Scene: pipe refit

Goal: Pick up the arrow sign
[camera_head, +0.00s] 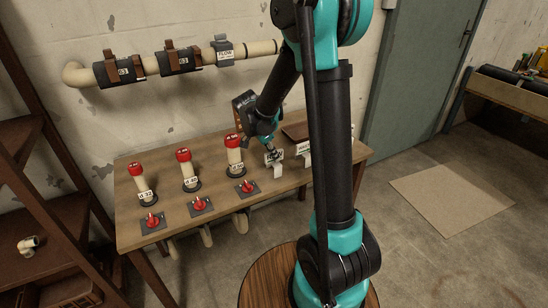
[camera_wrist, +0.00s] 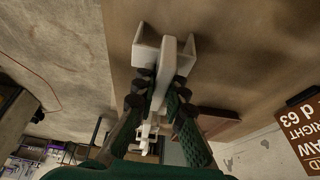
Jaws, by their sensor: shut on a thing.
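The arrow sign (camera_head: 273,157) is a small white piece with a dark marking too small to read, at the right part of the wooden bench (camera_head: 215,225). My gripper (camera_head: 271,148) comes down on it from above. In the wrist view, my gripper (camera_wrist: 160,88) has its dark green fingers closed on the white upright part of the arrow sign (camera_wrist: 168,55). White side flanges spread out beyond the fingertips. The sign's face is turned away in the wrist view. I cannot tell whether the sign still touches the bench.
A second white sign (camera_head: 305,150) stands close on the right, partly behind my arm. Red-capped pipes (camera_head: 235,155) and red valves (camera_head: 249,187) stand to the left. A pipe run (camera_head: 150,65) crosses the wall. A brown lettered sign (camera_wrist: 305,135) shows at the right.

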